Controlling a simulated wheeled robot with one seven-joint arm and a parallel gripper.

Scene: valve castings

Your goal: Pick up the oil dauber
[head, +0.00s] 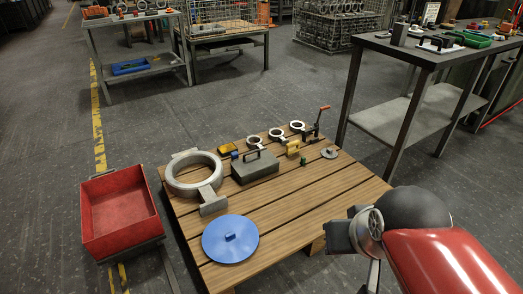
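I cannot surely identify the oil dauber at this size. Small items that could include it stand at the back of the wooden pallet (283,218): an upright tool with a red handle (324,108), a small green piece (303,161) and yellow pieces (292,148). My gripper end (349,236) is at the lower right, beside the pallet's front right edge and well apart from these items. Its fingers cannot be made out, and no held thing shows.
The pallet also bears a large grey ring casting (168,177), a grey box with handle (254,168) and a blue disc (230,240). A red bin (117,214) stands left. A tall table (405,52) stands right. Open floor lies behind the pallet.

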